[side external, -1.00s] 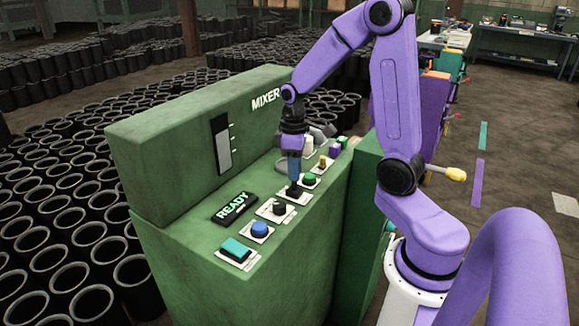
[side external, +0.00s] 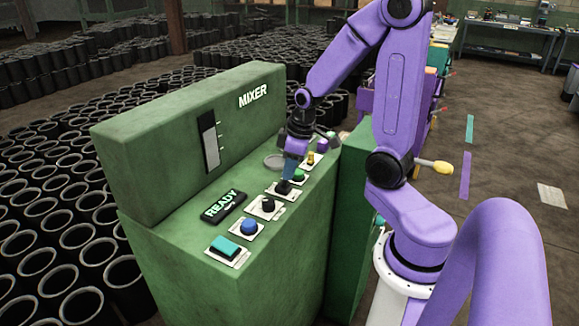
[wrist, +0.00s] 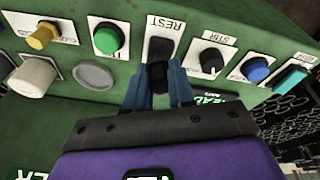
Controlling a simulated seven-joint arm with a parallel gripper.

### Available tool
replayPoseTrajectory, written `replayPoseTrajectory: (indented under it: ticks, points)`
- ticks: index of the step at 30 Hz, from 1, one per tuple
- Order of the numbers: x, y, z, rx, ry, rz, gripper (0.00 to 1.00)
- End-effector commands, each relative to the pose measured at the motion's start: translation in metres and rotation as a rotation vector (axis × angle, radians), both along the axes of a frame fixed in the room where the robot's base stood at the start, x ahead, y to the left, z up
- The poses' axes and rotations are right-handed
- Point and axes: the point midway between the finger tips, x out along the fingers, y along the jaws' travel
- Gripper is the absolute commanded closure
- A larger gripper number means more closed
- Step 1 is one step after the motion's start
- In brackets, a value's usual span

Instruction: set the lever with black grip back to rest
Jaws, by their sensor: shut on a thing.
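The lever with the black grip (wrist: 158,74) stands on a white plate marked REST (wrist: 166,24) on the green mixer panel. In the wrist view the blue fingers of my gripper (wrist: 158,92) are on both sides of the grip, shut on it. The lever's black slot (wrist: 160,48) shows just beyond the fingertips, towards the REST label. In the side view my gripper (side external: 287,178) is tilted, with its fingertips down at the lever (side external: 283,187). The fingers hide part of the grip.
A black rotary knob (wrist: 211,61), blue button (wrist: 256,69) and teal switch (wrist: 291,78) lie on one side of the lever. A green button (wrist: 107,39) and yellow knob (wrist: 42,36) lie on the other. A READY display (side external: 223,205) is close by.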

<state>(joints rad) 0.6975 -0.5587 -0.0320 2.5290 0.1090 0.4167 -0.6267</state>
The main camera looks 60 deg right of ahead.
Motion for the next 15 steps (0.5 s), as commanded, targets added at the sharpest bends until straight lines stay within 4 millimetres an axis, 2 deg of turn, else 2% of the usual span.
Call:
replayPoseTrajectory:
  ticks: [1,3,15]
  points:
    - [0.0007,-0.0016,0.0011,-0.001,-0.004,-0.004,0.67]
    - [0.0007,-0.0014,0.0010,-0.001,-0.003,-0.003,0.51]
    - [0.0002,-0.0006,0.0054,-0.001,-0.005,0.000,0.51]
